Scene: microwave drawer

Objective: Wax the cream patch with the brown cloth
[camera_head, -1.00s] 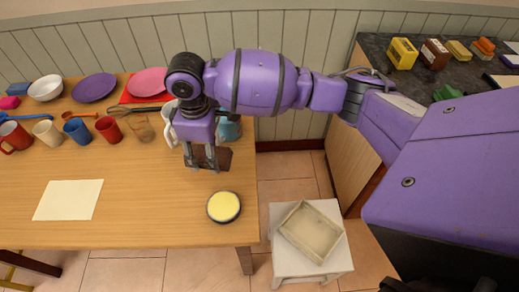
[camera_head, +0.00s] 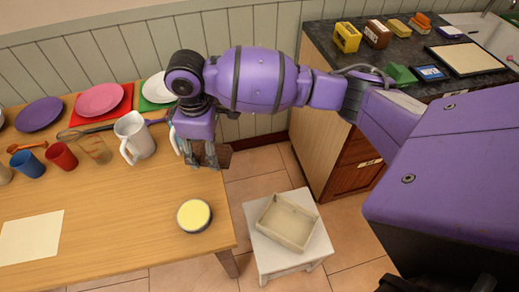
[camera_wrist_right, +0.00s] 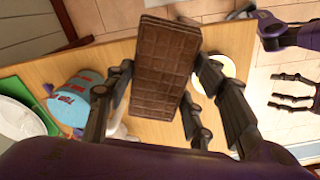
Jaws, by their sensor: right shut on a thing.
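My right gripper (camera_head: 203,160) is shut on the brown cloth (camera_head: 217,158), a flat, stiff-looking rectangle with a grid pattern. In the right wrist view the cloth (camera_wrist_right: 165,65) stands between the fingers, above the table's edge. The cream patch (camera_head: 32,237) lies flat at the table's lower left, well left of the gripper. A round tin with a pale yellow top (camera_head: 194,215) sits near the table's right edge, below the gripper in the head view.
A white jug (camera_head: 135,137), cups and plates crowd the table's back. A low white stool (camera_head: 287,254) with a beige tray (camera_head: 262,215) stands right of the table. A dark counter (camera_head: 395,60) is at the back right. Bare table lies between patch and tin.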

